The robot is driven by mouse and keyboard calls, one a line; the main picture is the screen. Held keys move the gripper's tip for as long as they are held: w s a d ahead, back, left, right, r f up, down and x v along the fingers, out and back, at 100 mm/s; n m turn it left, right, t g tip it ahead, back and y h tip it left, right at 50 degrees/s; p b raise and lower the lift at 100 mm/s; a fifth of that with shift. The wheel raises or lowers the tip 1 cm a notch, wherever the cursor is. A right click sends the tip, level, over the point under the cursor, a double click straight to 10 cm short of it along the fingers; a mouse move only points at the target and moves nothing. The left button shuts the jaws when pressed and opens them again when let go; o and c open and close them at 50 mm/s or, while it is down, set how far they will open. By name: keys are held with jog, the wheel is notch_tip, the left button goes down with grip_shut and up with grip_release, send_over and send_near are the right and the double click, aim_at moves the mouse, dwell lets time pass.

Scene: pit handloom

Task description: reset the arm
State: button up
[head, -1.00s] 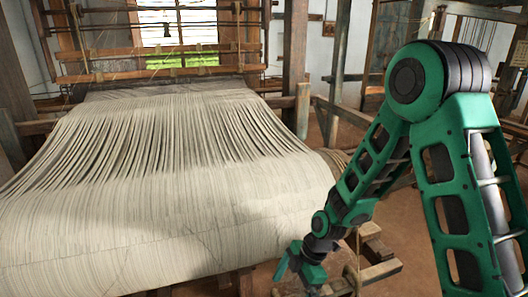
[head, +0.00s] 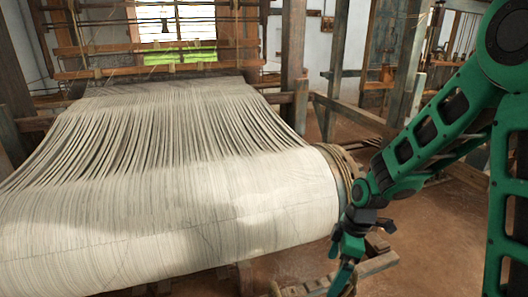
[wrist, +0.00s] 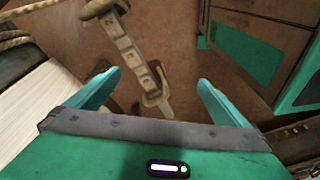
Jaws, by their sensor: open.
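My gripper (head: 343,270) hangs at the lower right of the head view, beside the right end of the loom's cloth beam. It points down. In the wrist view my gripper (wrist: 158,88) shows two teal fingers spread wide apart with nothing between them. My green arm reaches in from the right side of the head view.
A wide roll of cream warp threads (head: 170,215) fills the left and middle. A wooden post (head: 293,65) stands behind it. Wooden pieces (head: 375,262) lie low near my gripper; a wooden part (wrist: 135,60) lies below it. Brown floor (head: 440,240) is open at right.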

jog(key=s+d+r+m+h, duration=0.1)
jog(key=s+d+r+m, duration=0.3)
jog(key=d+r+m, duration=0.45)
jog(key=s+d+r+m, duration=0.4)
jog(key=s+d+m, duration=0.2)
jog(key=s, duration=0.2)
jog(key=s+d+r+m+h, duration=0.1)
jog(key=s+d+r+m, duration=0.3)
jog(key=s+d+m, duration=0.3)
jog(key=shift+s, duration=1.1)
jog(key=shift+a+r, duration=0.1)
jog(key=shift+w+f, duration=0.25)
jog(key=shift+w, duration=0.4)
